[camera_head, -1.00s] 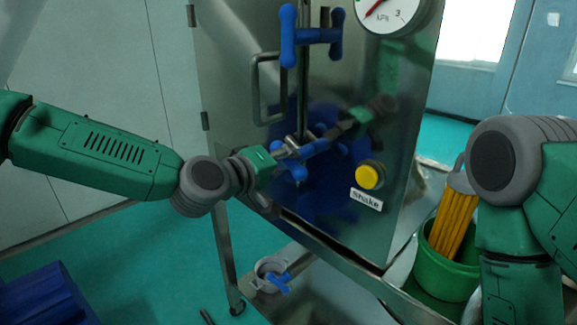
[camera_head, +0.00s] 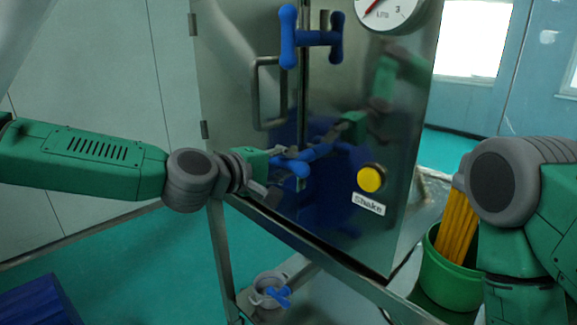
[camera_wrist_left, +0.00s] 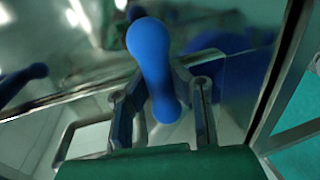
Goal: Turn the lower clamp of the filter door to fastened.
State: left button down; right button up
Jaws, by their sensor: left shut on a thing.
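The lower clamp (camera_head: 318,153) is a blue handle on the steel filter door (camera_head: 235,95). My left gripper (camera_head: 284,165) reaches it from the left and is shut on it. In the left wrist view the blue clamp handle (camera_wrist_left: 153,65) stands between the two fingers of my left gripper (camera_wrist_left: 165,105).
A yellow button (camera_head: 371,178) with a "Shake" label (camera_head: 368,203) is right of the lower clamp. A gauge (camera_head: 390,12) is above. A green bucket (camera_head: 447,285) holds yellow sticks. A blue-handled valve (camera_head: 272,291) is below, and a blue block (camera_head: 40,302) lies lower left.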

pick_arm(q)
jog(key=shift+w+a+f, duration=0.1)
jog(key=shift+w+a, duration=0.05)
jog(key=c, duration=1.4)
grip_release()
jog(key=shift+w, duration=0.1)
jog(key=shift+s+a, duration=0.15)
jog(key=shift+s, duration=0.05)
jog(key=shift+s+a, duration=0.25)
jog(key=v, duration=1.1)
jog(key=shift+w, duration=0.15)
